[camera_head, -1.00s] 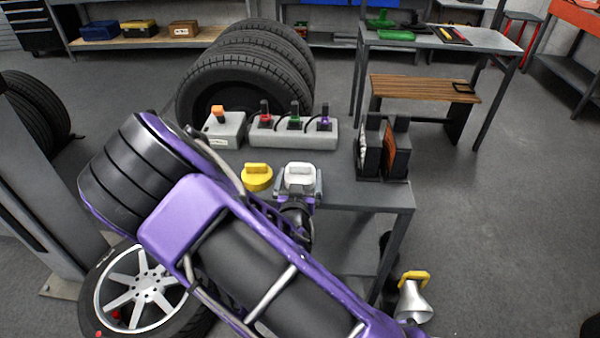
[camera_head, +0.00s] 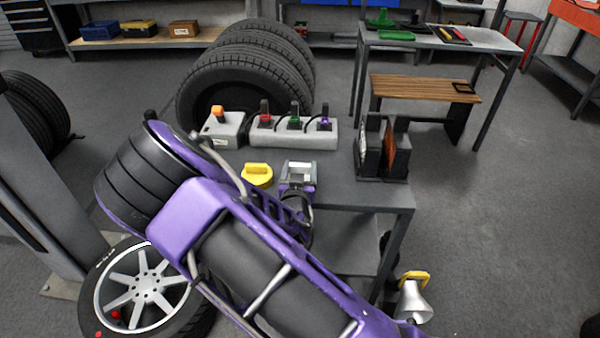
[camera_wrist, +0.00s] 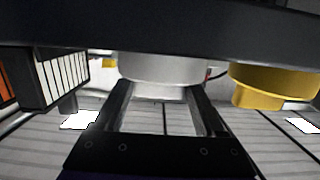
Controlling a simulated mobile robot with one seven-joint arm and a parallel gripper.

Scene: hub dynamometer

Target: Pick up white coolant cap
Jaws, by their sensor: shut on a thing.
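The white coolant cap (camera_wrist: 165,68) is between the fingers of my gripper (camera_wrist: 163,98) in the wrist view, its upper part cut off by a dark bar. My gripper is shut on it. In the head view my gripper (camera_head: 299,172) is over the grey table, just right of the yellow cap (camera_head: 257,175), and it largely hides the white cap. The yellow cap also shows at the right of the wrist view (camera_wrist: 270,85). I cannot tell whether the white cap touches the table.
A grey block (camera_head: 318,134) with several coloured connectors and a smaller box with an orange top (camera_head: 222,130) stand at the table's back. A rack with dark and orange plates (camera_head: 383,150) stands at the right. The table front right of my gripper is clear.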

